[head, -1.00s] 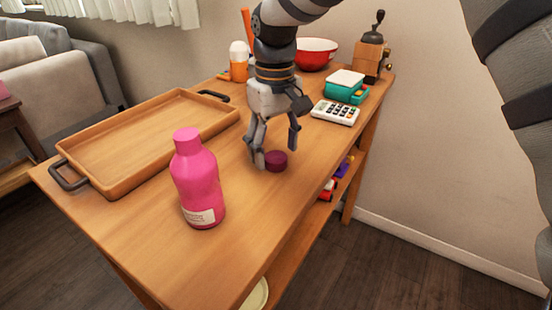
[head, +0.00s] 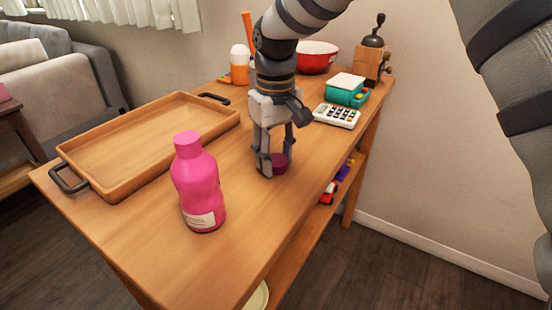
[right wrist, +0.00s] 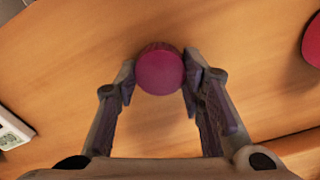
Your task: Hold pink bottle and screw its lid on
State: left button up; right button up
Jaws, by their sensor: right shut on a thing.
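The pink bottle (head: 199,190) stands upright on the wooden table, with a white label low on its side. A dark magenta round lid (head: 280,165) is on the table to the right of the bottle. My right gripper (head: 272,168) points down and is shut on the lid. In the right wrist view the lid (right wrist: 160,72) sits between the tips of my right gripper (right wrist: 159,80), and part of the pink bottle (right wrist: 313,42) shows at the right edge. My left gripper is not in view.
A wooden tray (head: 80,176) with dark handles lies left of the bottle. Behind my gripper are a calculator (head: 336,115), a teal box (head: 346,92), a red bowl (head: 317,57), a coffee grinder (head: 370,62) and an orange-and-white container (head: 239,66). The tabletop between bottle and lid is clear.

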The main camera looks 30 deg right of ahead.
aim_at(276, 159)
notch_tip(276, 159, up, 10)
dwell(0.3)
